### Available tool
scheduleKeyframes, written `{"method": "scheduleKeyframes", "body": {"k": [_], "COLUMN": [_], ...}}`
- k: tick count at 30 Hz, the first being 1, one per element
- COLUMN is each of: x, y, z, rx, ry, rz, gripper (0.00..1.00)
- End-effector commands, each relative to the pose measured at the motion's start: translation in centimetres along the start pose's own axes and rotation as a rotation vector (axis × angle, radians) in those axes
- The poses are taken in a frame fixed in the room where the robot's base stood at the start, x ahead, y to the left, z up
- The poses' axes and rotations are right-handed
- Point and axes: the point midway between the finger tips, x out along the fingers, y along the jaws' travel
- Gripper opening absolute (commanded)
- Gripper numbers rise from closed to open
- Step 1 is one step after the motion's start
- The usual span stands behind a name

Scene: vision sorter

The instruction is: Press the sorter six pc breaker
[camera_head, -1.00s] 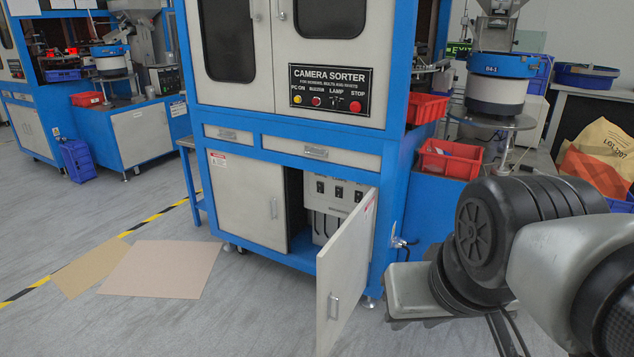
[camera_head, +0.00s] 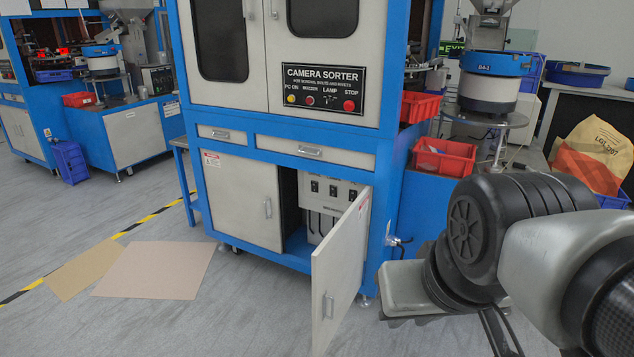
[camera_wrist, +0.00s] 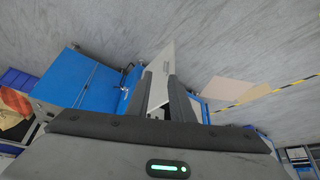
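The camera sorter (camera_head: 318,145) is a blue-framed cabinet with white panels in the middle of the head view. Its lower right door (camera_head: 338,270) stands swung open. Inside is a pale breaker box (camera_head: 330,203) with several black breaker switches (camera_head: 331,189) in a row; the door edge hides its right part. Which switch is number six I cannot tell. In the wrist view, my gripper (camera_wrist: 161,82) has its two dark fingers apart and nothing held. The open door (camera_wrist: 160,70) shows beyond and between them. The fingers are not clear in the head view.
The closed lower left door (camera_head: 238,198) is beside the opening. Cardboard sheets (camera_head: 155,269) lie on the floor at left. A red bin (camera_head: 443,158) and a blue-rimmed feeder (camera_head: 492,65) stand at right. Open floor lies before the sorter.

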Motion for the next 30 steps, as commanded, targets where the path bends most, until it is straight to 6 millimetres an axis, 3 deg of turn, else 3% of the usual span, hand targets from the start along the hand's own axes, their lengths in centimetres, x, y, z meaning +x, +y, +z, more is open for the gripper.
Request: {"method": "scheduleKeyframes", "body": {"k": [1, 3, 8, 14, 21, 24, 27, 30], "x": [-0.1, -0.6, -3.6, -10.6, -20.6, -23.5, -25.0, -25.4], "y": [0.0, 0.0, 0.0, 0.0, 0.0, 0.0, 0.0, 0.0], "z": [-0.1, -0.3, -1.9, -5.7, -11.0, -12.6, -13.4, -13.6], "rx": [0.000, 0.000, 0.000, 0.000, 0.000, 0.000, 0.000, 0.000], "ry": [0.000, 0.000, 0.000, 0.001, 0.001, 0.001, 0.000, 0.000], "rz": [0.000, 0.000, 0.000, 0.000, 0.000, 0.000, 0.000, 0.000], "gripper": [0.11, 0.00, 0.00, 0.00, 0.00, 0.00, 0.00, 0.00]}}
